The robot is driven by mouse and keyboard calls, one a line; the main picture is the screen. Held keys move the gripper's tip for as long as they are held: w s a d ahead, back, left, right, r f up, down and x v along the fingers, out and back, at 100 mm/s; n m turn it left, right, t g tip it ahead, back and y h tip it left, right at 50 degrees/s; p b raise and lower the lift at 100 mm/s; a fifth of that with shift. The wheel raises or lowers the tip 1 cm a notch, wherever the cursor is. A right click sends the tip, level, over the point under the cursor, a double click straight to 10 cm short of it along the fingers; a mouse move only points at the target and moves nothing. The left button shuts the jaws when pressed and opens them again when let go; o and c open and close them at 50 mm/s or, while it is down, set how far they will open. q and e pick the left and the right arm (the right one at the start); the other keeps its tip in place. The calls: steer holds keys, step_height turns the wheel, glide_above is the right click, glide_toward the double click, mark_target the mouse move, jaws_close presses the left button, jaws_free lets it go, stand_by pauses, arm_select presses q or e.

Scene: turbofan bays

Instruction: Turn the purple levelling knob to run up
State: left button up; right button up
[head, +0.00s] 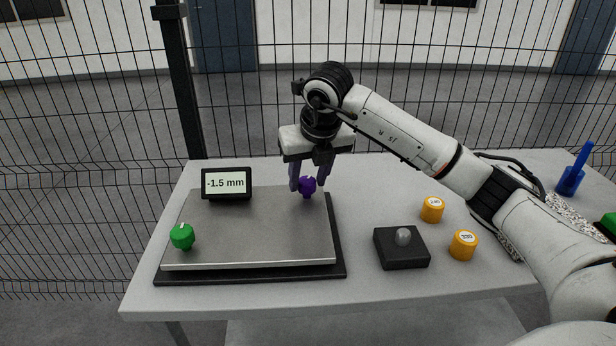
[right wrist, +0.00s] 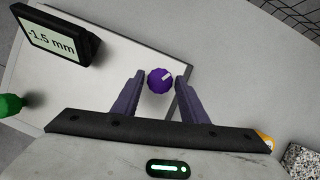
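The purple levelling knob (head: 307,186) stands at the back right corner of the grey levelling plate (head: 260,225). My right gripper (head: 309,184) is pointed down over the knob. In the right wrist view its fingers (right wrist: 160,84) are apart, one on each side of the knob, with a visible gap on both sides. The display (head: 226,183) behind the plate reads -1.5 mm. My left gripper is not in view.
A green knob (head: 182,236) is at the plate's front left. A black block with a grey dome (head: 403,237) and two orange weights (head: 432,209) (head: 463,245) stand to the right. A blue upright item (head: 573,180) is at far right. A wire fence runs behind the table.

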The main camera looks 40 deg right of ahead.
steer(key=c, duration=0.7)
steer(key=shift+n, duration=0.3)
steer(key=shift+d+n+y+b, duration=0.15)
steer(key=shift+n+y+b, duration=0.25)
steer(key=shift+n, duration=0.5)
steer(key=shift+n+y, duration=0.7)
steer(key=shift+n, duration=0.9)
steer(key=o, duration=1.1)
steer(key=shift+c, duration=0.2)
